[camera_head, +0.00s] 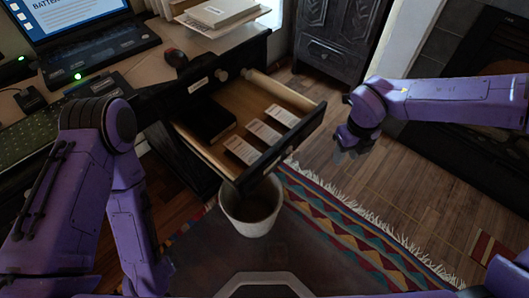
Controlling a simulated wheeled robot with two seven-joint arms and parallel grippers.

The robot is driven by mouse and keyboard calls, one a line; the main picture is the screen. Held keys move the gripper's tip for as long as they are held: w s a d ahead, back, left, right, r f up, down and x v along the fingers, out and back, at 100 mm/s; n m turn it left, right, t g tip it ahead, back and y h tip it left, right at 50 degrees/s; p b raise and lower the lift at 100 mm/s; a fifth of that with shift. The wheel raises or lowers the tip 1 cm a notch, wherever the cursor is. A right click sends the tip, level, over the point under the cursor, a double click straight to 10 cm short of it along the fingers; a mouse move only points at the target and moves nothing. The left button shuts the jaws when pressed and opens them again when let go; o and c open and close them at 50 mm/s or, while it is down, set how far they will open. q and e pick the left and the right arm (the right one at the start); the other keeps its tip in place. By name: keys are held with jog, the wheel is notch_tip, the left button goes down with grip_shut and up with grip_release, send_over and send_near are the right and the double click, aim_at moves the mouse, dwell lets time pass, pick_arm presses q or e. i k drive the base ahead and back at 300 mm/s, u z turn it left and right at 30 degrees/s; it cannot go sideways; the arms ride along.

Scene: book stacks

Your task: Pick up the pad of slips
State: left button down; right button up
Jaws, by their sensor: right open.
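An open desk drawer (313,125) holds three small white printed slips or pads: a near one (241,150), a middle one (264,133) and a far one (282,116). They lie in a row toward the drawer's front. I cannot tell their thickness or which is the pad of slips. My right gripper (347,150) is open and empty, to the right of the drawer's front, apart from the slips. Its fingers are small and dim here. My left arm comes down at the left; its gripper is outside the picture.
A dark flat item (204,118) lies at the drawer's left. A pale bin (252,212) stands below the drawer. The desk holds a laptop (95,45), a mouse (176,58) and a paper stack (222,15). A dark cabinet (338,38) stands behind. A patterned rug (345,225) covers the floor.

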aim_at(257, 127)
jog(key=z, duration=0.5)
jog(key=i, duration=0.45)
jog(key=u, duration=1.4)
